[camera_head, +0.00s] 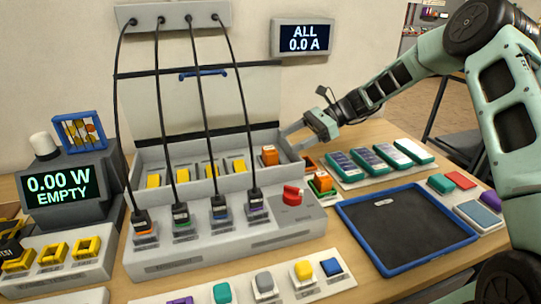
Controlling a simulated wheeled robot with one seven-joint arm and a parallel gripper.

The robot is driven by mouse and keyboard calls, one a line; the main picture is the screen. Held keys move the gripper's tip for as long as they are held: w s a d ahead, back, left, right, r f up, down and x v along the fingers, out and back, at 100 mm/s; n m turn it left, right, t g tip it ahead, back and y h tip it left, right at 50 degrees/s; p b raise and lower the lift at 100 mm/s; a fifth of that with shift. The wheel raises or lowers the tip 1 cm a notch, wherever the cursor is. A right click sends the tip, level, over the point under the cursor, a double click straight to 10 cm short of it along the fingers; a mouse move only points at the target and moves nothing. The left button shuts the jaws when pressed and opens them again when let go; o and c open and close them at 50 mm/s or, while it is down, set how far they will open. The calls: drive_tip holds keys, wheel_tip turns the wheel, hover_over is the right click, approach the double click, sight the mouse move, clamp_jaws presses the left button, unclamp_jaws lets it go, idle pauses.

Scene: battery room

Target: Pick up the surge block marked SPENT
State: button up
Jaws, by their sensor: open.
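No SPENT marking is legible at this size, so I cannot tell which block is the spent one. An orange block (269,156) stands upright at the right end of the grey trough behind the cable console. Another block, orange and green (322,183), sits just right of the console. My gripper (291,140) reaches in from the right, close to the trough's right end. It is open, with nothing seen between its fingers. It is just right of and above the orange block in the trough and appears apart from it.
The grey console (170,262) has several plugs with black cables rising to a wall box (172,15), and a red knob (292,194). A blue-rimmed black tray (406,264) lies at right, nearly empty. Green-edged blocks (372,160) lie behind it. A display (60,187) reads "0.00 W EMPTY".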

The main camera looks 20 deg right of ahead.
sight(271, 149)
drive_tip(key=shift+p+x, duration=0.65)
drive_tip(key=shift+x, duration=2.4)
drive_tip(key=shift+w+r, duration=0.1)
drive_tip(key=shift+r, duration=0.05)
drive_tip(key=c, duration=1.1)
